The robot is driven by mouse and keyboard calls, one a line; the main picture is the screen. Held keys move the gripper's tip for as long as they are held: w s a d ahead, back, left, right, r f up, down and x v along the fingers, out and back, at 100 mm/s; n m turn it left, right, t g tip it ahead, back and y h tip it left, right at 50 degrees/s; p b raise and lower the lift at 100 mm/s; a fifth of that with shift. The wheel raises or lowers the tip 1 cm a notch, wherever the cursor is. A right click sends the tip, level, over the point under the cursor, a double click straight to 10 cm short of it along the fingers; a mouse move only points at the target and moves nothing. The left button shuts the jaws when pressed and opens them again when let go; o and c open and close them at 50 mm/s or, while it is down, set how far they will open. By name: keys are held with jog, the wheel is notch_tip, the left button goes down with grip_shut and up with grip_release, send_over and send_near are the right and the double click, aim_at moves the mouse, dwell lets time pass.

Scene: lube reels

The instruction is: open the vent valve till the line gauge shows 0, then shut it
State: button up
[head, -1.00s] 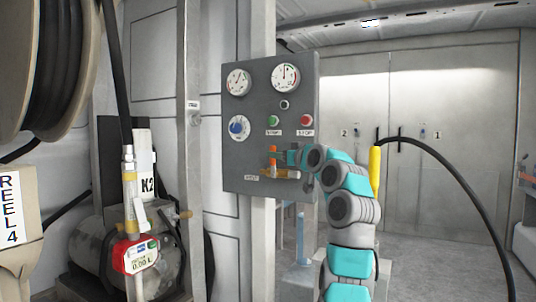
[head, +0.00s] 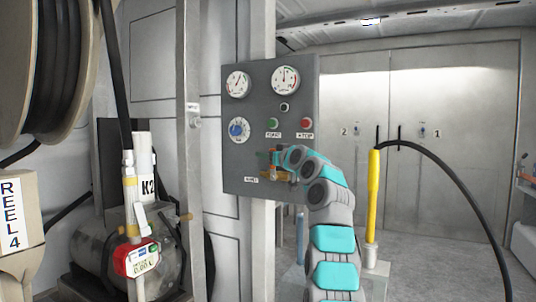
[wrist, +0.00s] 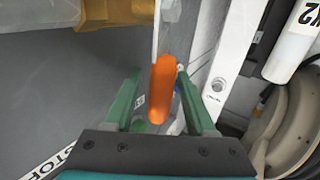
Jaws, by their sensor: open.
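The grey panel (head: 235,165) carries two round white gauges, a left one (head: 238,83) and a right one (head: 285,79). Their needles show, but the numbers are too small to read. The vent valve's orange lever (wrist: 162,88) shows in the wrist view between my gripper's two green fingers (wrist: 160,98). The fingers are apart, with gaps visible beside the lever. In the head view my gripper (head: 277,157) is at the lower part of the panel, by the valve, above a label (head: 251,180). My gripper and wrist partly hide the valve there, so the lever's angle is unclear.
A blue knob (head: 239,129), a green button (head: 272,124) and a red button (head: 306,124) sit above the valve. A yellow-handled hose tool (head: 374,190) stands right of my arm. A hose reel (head: 50,70) and meter (head: 137,258) are at left.

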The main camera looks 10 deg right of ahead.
jog(key=shift+c, duration=0.4)
grip_shut()
dwell(1.1)
